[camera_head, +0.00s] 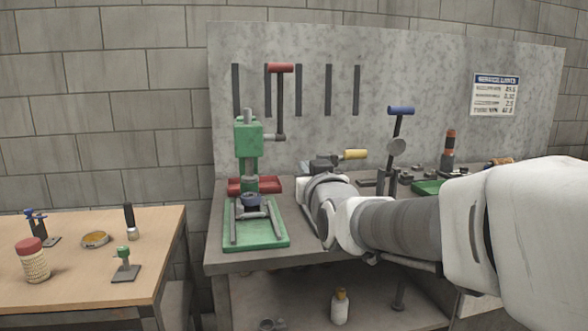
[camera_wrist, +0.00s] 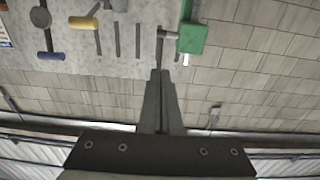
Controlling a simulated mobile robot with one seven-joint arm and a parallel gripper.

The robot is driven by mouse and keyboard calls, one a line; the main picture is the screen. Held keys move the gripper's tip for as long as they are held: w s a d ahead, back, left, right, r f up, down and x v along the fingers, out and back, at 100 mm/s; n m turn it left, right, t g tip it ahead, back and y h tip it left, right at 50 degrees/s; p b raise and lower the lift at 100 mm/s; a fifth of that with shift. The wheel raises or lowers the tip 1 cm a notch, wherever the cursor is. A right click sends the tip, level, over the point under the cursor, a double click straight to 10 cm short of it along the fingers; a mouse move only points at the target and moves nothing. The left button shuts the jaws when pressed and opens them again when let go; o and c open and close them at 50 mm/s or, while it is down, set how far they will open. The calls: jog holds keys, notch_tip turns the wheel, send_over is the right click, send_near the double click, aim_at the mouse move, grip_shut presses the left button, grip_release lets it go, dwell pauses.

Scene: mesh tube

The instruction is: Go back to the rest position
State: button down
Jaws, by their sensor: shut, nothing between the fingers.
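My gripper (camera_wrist: 158,75) shows in the wrist view with its two dark fingers pressed together and nothing between them. The wrist view looks upside down. Beyond the fingertips are the grey back panel and the block wall. In the head view my arm reaches in from the right over the grey workbench (camera_head: 232,258), and its fingers cannot be made out there. My wrist is just right of a green arbor press (camera_head: 248,140) with a red-handled lever (camera_head: 281,90). The press also shows in the wrist view (camera_wrist: 192,38), near the fingertips.
A yellow-handled tool (camera_head: 355,154) stands behind my wrist, and a blue-handled lever (camera_head: 400,111) is farther right. A wooden table (camera_head: 75,280) at left holds several small items, including a red-capped jar (camera_head: 34,262). A bottle (camera_head: 340,306) stands on the lower shelf.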

jog(key=s+d+f+m+g+h, duration=0.1)
jog(key=s+d+f+g, duration=0.4)
jog(key=s, duration=0.4)
jog(key=s+d+f+g+h, duration=0.1)
jog(key=s+d+f+g, duration=0.15)
jog(key=s+f, duration=0.6)
jog(key=s+d+f+m+g+h, duration=0.1)
jog(key=s+d+f+g, duration=0.25)
jog(key=s, duration=0.75)
notch_tip(320, 180, up, 21)
jog(key=s+g+p, duration=0.1)
jog(key=p, duration=2.2)
jog(key=shift+s, duration=0.3)
